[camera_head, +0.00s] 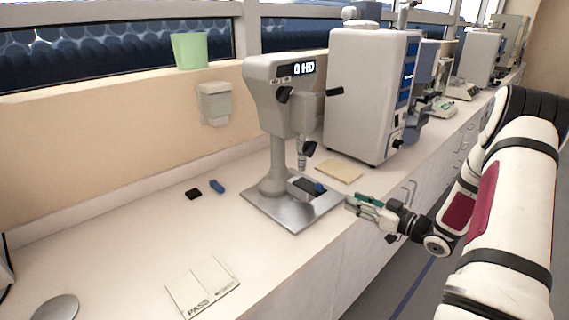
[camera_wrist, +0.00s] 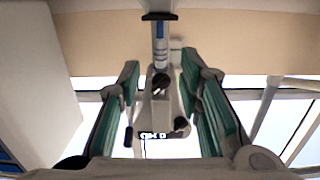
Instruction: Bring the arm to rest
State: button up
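My white arm (camera_head: 515,200) reaches in from the right of the head view, out over the counter's front edge. My gripper (camera_head: 362,205) is at its end, just right of the metal base of a bench instrument (camera_head: 278,95). In the wrist view the two green-padded fingers of my gripper (camera_wrist: 161,85) stand apart with nothing between them. The instrument shows behind the gap, upside down, with its lit display (camera_wrist: 153,135). Whether a fingertip touches the base is hard to tell in the head view.
A large grey-white machine (camera_head: 370,95) stands behind the instrument, with a tan pad (camera_head: 339,172) before it. A PASS-marked plate (camera_head: 203,287), a black piece (camera_head: 194,194) and a blue piece (camera_head: 217,187) lie on the left counter. A green cup (camera_head: 190,51) is on the sill.

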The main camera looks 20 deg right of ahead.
jog(key=w+a+r+g+h, duration=0.3)
jog(key=w+r+h, duration=0.3)
jog(key=r, duration=0.5)
jog(key=s+a+r+m+g+h, duration=0.25)
jog(key=s+a+r, duration=0.25)
jog(key=r, duration=0.3)
jog(key=s+a+r+g+y, duration=0.1)
jog(key=s+a+g, duration=0.2)
jog(key=s+a, duration=0.7)
jog(key=s+a+r+m+g+y, duration=0.1)
jog(key=s+a+g, duration=0.2)
jog(key=s+a, duration=0.7)
jog(key=s, duration=0.8)
jog(key=shift+s+a+r+y, duration=0.15)
jog(key=shift+a+r+y, duration=0.1)
jog(key=shift+y, duration=0.1)
jog(key=shift+d, duration=0.1)
